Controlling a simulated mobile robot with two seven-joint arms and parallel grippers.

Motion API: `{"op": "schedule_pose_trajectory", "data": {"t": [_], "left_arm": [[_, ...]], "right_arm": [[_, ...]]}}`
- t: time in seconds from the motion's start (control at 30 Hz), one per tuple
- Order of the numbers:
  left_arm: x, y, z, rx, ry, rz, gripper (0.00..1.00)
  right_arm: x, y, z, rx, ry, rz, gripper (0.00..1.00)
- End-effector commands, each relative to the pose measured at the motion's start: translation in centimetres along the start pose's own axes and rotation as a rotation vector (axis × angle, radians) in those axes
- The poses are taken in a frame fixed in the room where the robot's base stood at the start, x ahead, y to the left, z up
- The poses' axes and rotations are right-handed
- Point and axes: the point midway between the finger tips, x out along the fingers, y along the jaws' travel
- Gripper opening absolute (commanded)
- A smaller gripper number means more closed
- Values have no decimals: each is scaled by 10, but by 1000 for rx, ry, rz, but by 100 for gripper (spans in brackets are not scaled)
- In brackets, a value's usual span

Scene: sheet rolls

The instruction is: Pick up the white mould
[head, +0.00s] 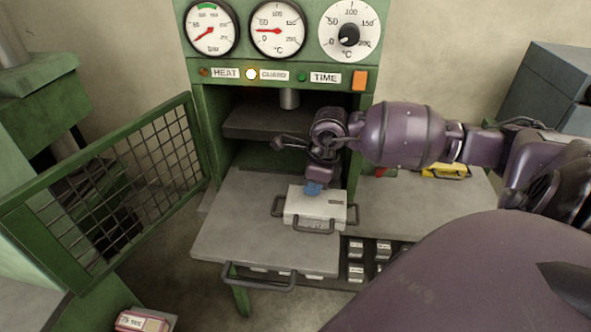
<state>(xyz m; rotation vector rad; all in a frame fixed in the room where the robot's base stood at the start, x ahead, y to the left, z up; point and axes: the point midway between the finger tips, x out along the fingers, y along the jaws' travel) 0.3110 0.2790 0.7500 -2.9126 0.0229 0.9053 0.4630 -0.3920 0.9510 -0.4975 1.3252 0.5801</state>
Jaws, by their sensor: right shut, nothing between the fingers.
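The white mould (300,213) is a flat white block with dark handles at its sides and front. It lies on the grey sliding plate (225,225) in front of the green press. My right gripper (313,189) comes down over it from behind, with blue fingertips shut and empty. The fingertips are at the mould's back left part and hide a little of it. I cannot tell whether they touch its top. My left gripper is not in view.
The press (197,95) has gauges and an opening behind the mould. An open green mesh guard (100,185) stands at the left. A yellow mould (445,170) lies on the grey surface at the right. Several small labelled blocks (357,270) sit below. A pink-red box (140,321) is at the bottom left.

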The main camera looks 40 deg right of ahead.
Motion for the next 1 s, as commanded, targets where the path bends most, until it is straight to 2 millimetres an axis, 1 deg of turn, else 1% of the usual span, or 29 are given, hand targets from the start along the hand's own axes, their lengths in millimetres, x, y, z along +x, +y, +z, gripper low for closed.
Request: {"op": "schedule_pose_trajectory", "data": {"t": [0.03, 0.13, 0.47, 0.73, 0.87, 1.0], "left_arm": [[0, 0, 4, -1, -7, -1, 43], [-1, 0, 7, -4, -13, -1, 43], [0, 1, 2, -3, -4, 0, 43], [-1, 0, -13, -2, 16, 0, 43], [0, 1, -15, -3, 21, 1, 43], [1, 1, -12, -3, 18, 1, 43]], "right_arm": [[9, 3, -13, 6, 28, 14, 0], [9, 3, -15, 5, 26, 15, 0], [10, 4, -15, 6, 27, 16, 0], [-7, 3, -12, 6, 23, 13, 0], [-7, 2, -10, 5, 20, 12, 0], [-8, -3, -10, 6, 21, 11, 0]]}}
